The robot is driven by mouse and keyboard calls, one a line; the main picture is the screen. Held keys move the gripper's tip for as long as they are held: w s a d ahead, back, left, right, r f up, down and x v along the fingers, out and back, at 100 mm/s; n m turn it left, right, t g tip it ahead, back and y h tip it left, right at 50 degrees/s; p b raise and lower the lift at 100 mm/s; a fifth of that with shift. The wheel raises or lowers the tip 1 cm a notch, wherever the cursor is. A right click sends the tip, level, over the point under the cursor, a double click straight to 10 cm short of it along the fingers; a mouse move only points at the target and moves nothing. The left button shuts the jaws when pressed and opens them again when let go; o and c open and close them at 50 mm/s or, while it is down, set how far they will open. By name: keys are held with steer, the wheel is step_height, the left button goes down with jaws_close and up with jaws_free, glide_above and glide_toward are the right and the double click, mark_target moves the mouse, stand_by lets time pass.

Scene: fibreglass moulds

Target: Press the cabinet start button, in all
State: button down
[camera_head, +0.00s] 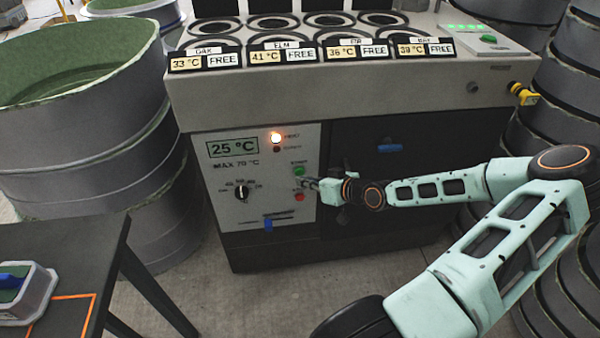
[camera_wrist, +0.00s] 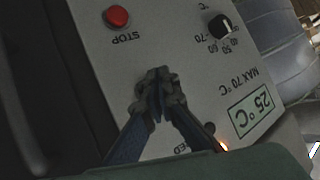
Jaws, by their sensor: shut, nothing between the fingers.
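The cabinet (camera_head: 340,105) has a pale control panel (camera_head: 225,172) on its front left. The green start button (camera_head: 299,170) is on the panel's right side, with the red stop button (camera_head: 299,197) below it. My gripper (camera_head: 306,182) is shut and empty, its fingertips at the panel close to the start button. In the wrist view my gripper (camera_wrist: 157,92) points at the panel, which appears upside down; the red stop button (camera_wrist: 117,17) shows, and the start button is hidden behind the fingers. I cannot tell whether the tips touch it.
An amber lamp (camera_head: 276,137) is lit above a dark one. The display (camera_head: 233,148) reads 25 °C; a black knob (camera_head: 241,191) is below. Moulds (camera_head: 90,130) stand left, a dark table (camera_head: 90,250) front left.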

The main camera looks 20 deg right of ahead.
steer(key=shift+s, duration=0.15)
steer(key=s, duration=0.2)
steer(key=s+a+p, duration=0.1)
steer(key=s, duration=0.1)
steer(key=shift+s+a, duration=0.2)
steer(key=shift+s, duration=0.1)
stand_by(0.7)
